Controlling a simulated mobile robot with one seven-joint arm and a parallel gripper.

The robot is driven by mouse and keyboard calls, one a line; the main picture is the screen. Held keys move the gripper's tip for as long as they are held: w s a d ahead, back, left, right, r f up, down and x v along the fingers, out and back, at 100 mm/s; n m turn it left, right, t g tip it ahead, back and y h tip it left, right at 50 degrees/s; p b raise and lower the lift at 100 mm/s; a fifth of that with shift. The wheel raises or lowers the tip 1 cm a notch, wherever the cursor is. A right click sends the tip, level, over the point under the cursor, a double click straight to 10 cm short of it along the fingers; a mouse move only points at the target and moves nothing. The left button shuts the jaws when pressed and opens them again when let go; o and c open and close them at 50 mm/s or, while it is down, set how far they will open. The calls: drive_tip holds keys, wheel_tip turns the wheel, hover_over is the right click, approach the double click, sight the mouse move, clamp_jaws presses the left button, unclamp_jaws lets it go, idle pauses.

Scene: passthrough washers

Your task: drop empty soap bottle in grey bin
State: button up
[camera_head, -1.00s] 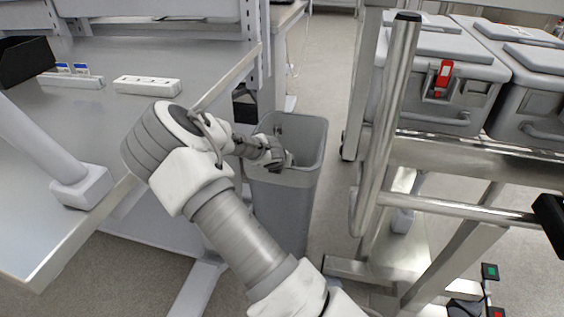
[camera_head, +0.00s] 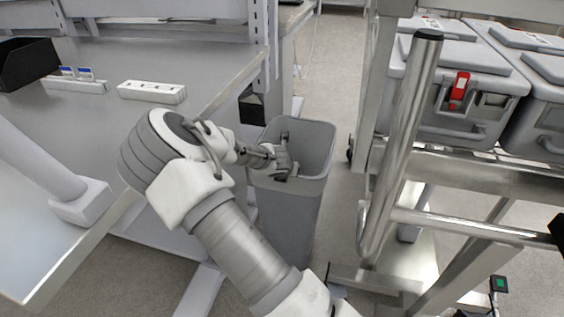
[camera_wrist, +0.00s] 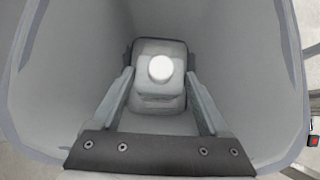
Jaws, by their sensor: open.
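The grey bin (camera_head: 288,215) stands on the floor beside the table, with its opening facing up. My gripper (camera_head: 288,170) is at the bin's mouth, over its near left part. In the wrist view my gripper (camera_wrist: 160,82) is open and points down into the bin, whose inner wall (camera_wrist: 245,70) surrounds the fingers. A grey soap bottle (camera_wrist: 160,98) with a white cap (camera_wrist: 160,68) appears between the two fingers, inside the bin's outline. I cannot tell how far below the fingertips it is. The bottle does not show in the head view.
A grey table (camera_head: 90,120) on the left holds a white strip (camera_head: 152,91) and a black bin (camera_head: 27,62). A metal cart (camera_head: 405,150) with grey lidded boxes (camera_head: 445,95) stands close on the right. Open floor (camera_head: 330,80) lies behind the bin.

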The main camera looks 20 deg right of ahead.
drive_tip(key=p+v, duration=0.5)
drive_tip(key=v, duration=1.2)
drive_tip(key=shift+s+a, duration=0.2)
drive_tip(key=shift+a, duration=0.05)
